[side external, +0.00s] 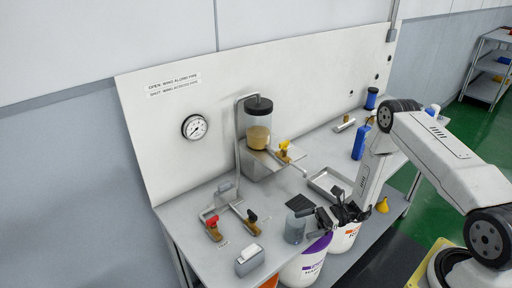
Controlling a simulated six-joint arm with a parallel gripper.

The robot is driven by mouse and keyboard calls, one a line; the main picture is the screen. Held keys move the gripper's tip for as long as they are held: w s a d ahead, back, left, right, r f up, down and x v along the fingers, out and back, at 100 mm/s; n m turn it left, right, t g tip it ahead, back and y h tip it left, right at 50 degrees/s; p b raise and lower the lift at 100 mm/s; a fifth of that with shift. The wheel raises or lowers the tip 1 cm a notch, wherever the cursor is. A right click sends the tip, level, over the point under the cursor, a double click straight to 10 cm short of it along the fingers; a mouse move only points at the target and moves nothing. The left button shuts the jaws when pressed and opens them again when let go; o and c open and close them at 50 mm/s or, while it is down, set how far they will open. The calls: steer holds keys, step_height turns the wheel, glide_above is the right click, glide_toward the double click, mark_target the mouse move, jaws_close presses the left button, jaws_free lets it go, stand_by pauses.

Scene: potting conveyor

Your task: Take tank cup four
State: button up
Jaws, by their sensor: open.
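A clear tank (258,129) with beige liquid and a black lid stands on a raised metal stand at the back panel. A yellow-handled valve (284,149) sits at the stand's right side.
Red-handled (212,226) and black-handled (251,221) valves lie left of the cup. A small grey box (249,261) is at the front left. A metal tray (325,184) and blue bottle (361,142) are to the right. White buckets (303,268) stand below the bench's front edge.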

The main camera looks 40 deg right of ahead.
mark_target(304, 219)
steer(key=shift+x, duration=2.1)
steer(key=c, duration=1.1)
steer(key=shift+o, duration=0.2)
steer(key=shift+r, duration=0.15)
steer(key=shift+r, duration=1.05)
steer(key=s+r, duration=1)
steer(key=s, duration=0.4)
steer(key=shift+d+r, duration=0.35)
